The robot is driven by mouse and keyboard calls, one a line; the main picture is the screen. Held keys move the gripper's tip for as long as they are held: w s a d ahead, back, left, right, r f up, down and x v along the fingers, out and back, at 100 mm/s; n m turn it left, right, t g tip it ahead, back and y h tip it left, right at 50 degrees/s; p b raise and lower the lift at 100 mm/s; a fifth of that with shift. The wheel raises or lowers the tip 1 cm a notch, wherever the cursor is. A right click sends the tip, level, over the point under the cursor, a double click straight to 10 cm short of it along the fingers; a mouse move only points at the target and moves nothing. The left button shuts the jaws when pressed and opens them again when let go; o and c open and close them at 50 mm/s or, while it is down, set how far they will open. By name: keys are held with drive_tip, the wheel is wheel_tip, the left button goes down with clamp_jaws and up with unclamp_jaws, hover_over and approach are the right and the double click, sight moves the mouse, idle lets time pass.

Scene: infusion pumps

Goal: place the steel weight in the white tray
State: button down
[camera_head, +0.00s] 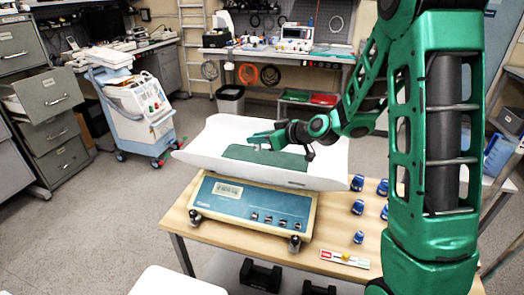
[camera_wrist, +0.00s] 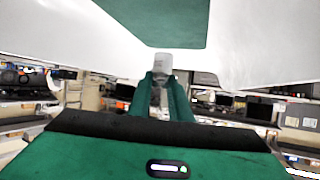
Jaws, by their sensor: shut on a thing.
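The white tray (camera_head: 215,140) is the wide curved pan on top of a blue-fronted scale (camera_head: 250,207), with a green mat (camera_head: 285,160) on its bottom. It fills the top of the wrist view (camera_wrist: 235,50). My gripper (camera_head: 258,140) is above the tray, near the mat's far left part. In the wrist view, its two green fingers (camera_wrist: 162,82) are shut on the steel weight (camera_wrist: 163,62), a small pale grey cylinder at their tips. The weight is too small to make out clearly in the head view. I cannot tell whether it touches the mat.
The scale stands on a wooden table (camera_head: 180,218). Several blue-capped items (camera_head: 358,207) stand to its right, with a coloured strip (camera_head: 345,259) near the front edge. My arm crosses the right side. A white medical cart (camera_head: 135,105) and a workbench (camera_head: 285,55) stand behind.

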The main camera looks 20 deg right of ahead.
drive_tip(key=shift+w+d+f, duration=0.3)
drive_tip(key=shift+d+f, duration=0.1)
drive_tip(key=shift+d, duration=0.2)
drive_tip(key=shift+w+d+f, duration=0.25)
drive_tip(key=shift+d+f, duration=0.15)
drive_tip(key=shift+d, duration=0.2)
drive_tip(key=shift+f, duration=2)
drive_tip(key=c, duration=1.6)
unclamp_jaws()
drive_tip(key=v, duration=1.2)
